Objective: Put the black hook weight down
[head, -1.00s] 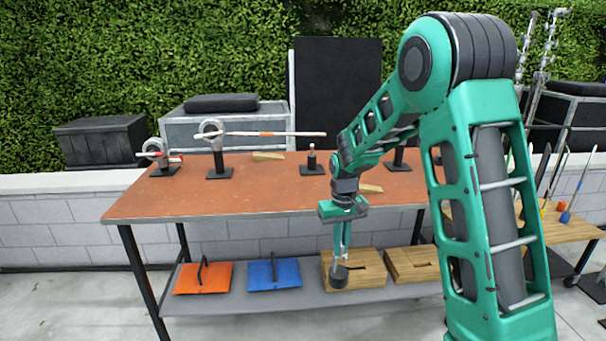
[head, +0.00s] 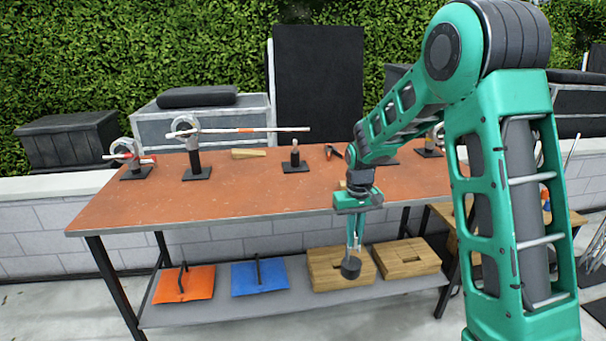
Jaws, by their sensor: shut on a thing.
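The black hook weight (head: 351,268) is a small dark cylinder. It hangs below my gripper (head: 355,246), whose slim teal fingers point down and are shut on its upper part. The hook itself is too small to make out. In the picture the weight overlaps the front of a wooden block on the lower shelf; I cannot tell whether it touches anything. My gripper is in front of the table's front edge, with its body about level with the orange-brown table top (head: 230,200).
The lower shelf (head: 215,312) bears an orange sandbag (head: 195,284), a blue sandbag (head: 262,280) and two wooden blocks (head: 325,272) (head: 405,257). On the table top stand clamps with a rod (head: 250,130), a small post (head: 295,160) and a wedge (head: 249,153). The middle front of the table top is clear.

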